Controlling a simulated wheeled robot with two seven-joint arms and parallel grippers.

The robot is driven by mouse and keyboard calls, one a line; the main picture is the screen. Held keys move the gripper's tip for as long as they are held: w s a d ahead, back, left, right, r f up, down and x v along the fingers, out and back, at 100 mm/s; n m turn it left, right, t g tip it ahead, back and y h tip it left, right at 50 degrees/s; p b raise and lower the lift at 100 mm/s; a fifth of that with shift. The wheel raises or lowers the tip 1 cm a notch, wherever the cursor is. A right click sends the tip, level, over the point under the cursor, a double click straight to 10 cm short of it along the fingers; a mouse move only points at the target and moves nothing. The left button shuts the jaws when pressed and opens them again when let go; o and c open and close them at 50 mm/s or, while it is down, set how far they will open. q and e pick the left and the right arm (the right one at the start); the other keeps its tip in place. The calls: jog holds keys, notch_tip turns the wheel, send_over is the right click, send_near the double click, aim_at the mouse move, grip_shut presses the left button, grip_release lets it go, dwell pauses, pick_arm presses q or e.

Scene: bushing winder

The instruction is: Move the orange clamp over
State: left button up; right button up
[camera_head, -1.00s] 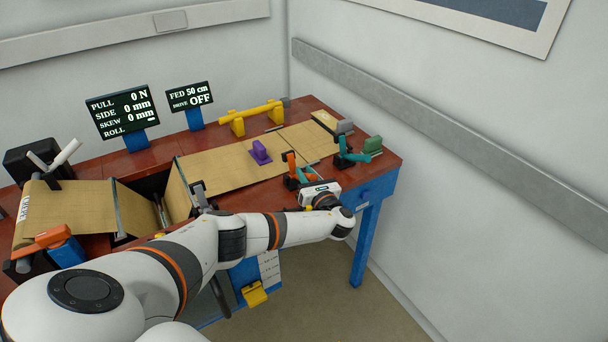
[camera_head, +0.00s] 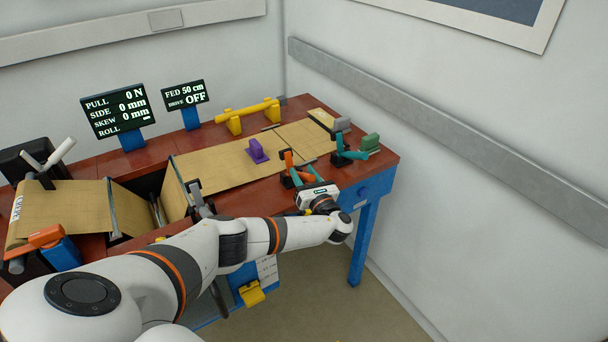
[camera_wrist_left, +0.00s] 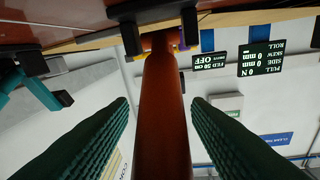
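The orange clamp (camera_head: 288,159) stands at the front edge of the red table, right of the purple block. In the left wrist view its long orange handle (camera_wrist_left: 162,110) runs up the middle of the picture between my fingers. My left gripper (camera_head: 304,177) is at this clamp, with its white body just off the table's front edge. In the wrist view its two dark green ribbed fingers (camera_wrist_left: 160,110) are apart, one on each side of the handle, with a visible gap on both sides. My right gripper is not in view.
A teal-handled clamp (camera_head: 346,156) stands close on the right, with a green block (camera_head: 370,142) beyond it. The purple block (camera_head: 257,151) sits on the brown sheet (camera_head: 215,167). A yellow bar (camera_head: 252,112) lies behind. The wall is right of the table.

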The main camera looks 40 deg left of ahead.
pick_arm(q)
jog(key=b+v, duration=0.1)
jog(key=v, duration=1.1)
